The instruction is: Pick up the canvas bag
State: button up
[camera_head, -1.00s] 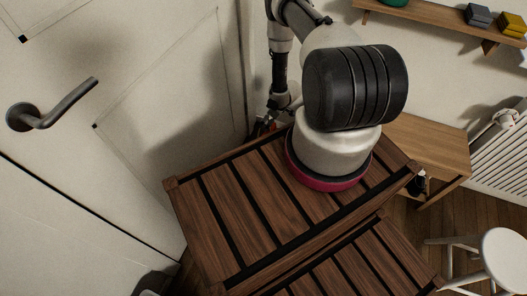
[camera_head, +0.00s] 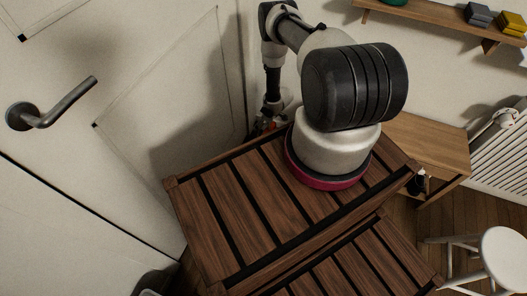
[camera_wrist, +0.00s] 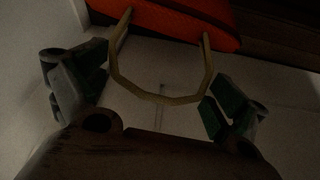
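The canvas bag (camera_wrist: 185,20) shows in the wrist view as an orange-red body at the top edge, with a beige loop handle (camera_wrist: 160,97) hanging toward me. My gripper (camera_wrist: 155,100) is open, with its dark green finger pads on either side of the handle. The handle lies in the gap between the fingers, and I see no clear contact with either pad. In the head view my gripper (camera_head: 268,122) is small and partly hidden beyond the slatted wood. Most of the bag is out of sight there.
A slatted wooden top (camera_head: 235,205) stands in front. A door with a dark handle (camera_head: 50,108) is on the left. A wooden bench (camera_head: 425,145), a white stool (camera_head: 503,252) and a wall shelf (camera_head: 440,20) are on the right.

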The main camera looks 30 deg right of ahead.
jog(key=c, duration=0.5)
jog(key=shift+o, duration=0.2)
notch_tip(320, 180, up, 10)
jog(key=shift+r, duration=0.1)
dwell(1.1)
